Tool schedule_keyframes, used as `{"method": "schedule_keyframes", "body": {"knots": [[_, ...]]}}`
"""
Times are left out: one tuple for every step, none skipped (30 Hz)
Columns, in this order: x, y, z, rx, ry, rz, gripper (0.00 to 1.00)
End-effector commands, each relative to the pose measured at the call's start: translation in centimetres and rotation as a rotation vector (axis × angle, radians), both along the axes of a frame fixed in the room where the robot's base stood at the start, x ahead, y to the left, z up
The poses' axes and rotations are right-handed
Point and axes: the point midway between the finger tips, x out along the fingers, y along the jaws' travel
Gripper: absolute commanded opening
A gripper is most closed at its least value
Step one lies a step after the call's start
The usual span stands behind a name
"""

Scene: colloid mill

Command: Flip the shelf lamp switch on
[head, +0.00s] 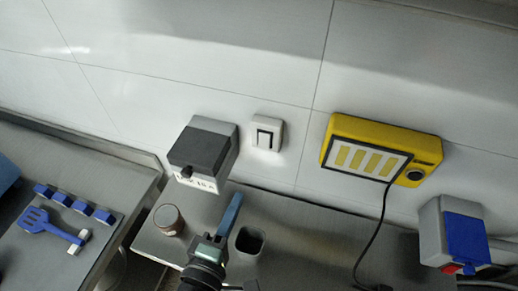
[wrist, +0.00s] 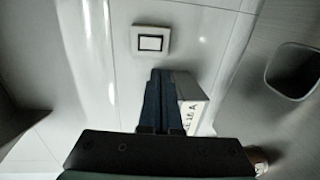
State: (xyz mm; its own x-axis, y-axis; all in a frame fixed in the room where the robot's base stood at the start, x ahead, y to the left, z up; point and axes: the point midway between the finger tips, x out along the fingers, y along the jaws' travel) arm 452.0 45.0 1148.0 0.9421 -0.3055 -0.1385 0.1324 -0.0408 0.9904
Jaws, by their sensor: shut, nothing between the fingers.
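A white wall switch with a black-framed rocker (head: 267,133) is on the tiled wall. It also shows in the wrist view (wrist: 150,42), upper middle, just beyond the fingertips. I cannot tell which way its rocker is tilted. A yellow lamp unit (head: 343,123) with several pale yellow panels and a dark round knob (head: 415,174) is on the wall to the right. My gripper (head: 236,198) is shut and empty, below and left of the switch in the head view. Its blue fingers are together in the wrist view (wrist: 163,74), apart from the switch.
A grey box with a dark cover (head: 203,149) is left of the switch, close to my fingers. A jar (head: 168,220) and a dark open cup (head: 250,240) stand on the steel counter. A black cable (head: 374,240) hangs from the lamp. A blue-fronted box (head: 464,238) is far right.

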Motion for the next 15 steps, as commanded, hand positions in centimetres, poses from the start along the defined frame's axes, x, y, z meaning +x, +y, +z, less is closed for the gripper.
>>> {"method": "schedule_keyframes", "body": {"knots": [[0.0, 0.0, 0.0, 0.001, 0.000, 0.000, 0.00], [0.0, 0.0, 0.0, 0.001, 0.000, 0.000, 0.00], [0.1, 0.0, 0.0, 0.001, 0.000, 0.000, 0.00], [0.1, -0.1, 0.0, 0.001, -0.001, -0.001, 0.00], [0.2, -0.1, 0.1, 0.001, -0.001, -0.001, 0.00], [0.5, -0.2, 0.1, 0.000, -0.002, -0.001, 0.00], [0.7, -0.3, 0.1, 0.000, -0.002, -0.002, 0.00], [1.1, -0.4, 0.1, 0.000, -0.002, -0.003, 0.00], [1.6, -0.5, 0.1, 0.000, -0.002, -0.003, 0.00], [2.0, -0.7, 0.1, -0.001, -0.002, -0.002, 0.00], [2.5, -0.9, 0.1, 0.001, -0.002, -0.004, 0.00], [3.2, -1.1, 0.0, 0.000, -0.001, -0.004, 0.00], [3.8, -1.3, -0.1, 0.001, -0.002, -0.003, 0.00], [4.4, -1.5, -0.1, 0.001, -0.002, -0.004, 0.00], [5.2, -1.7, -0.2, 0.003, -0.002, -0.005, 0.00]]}}
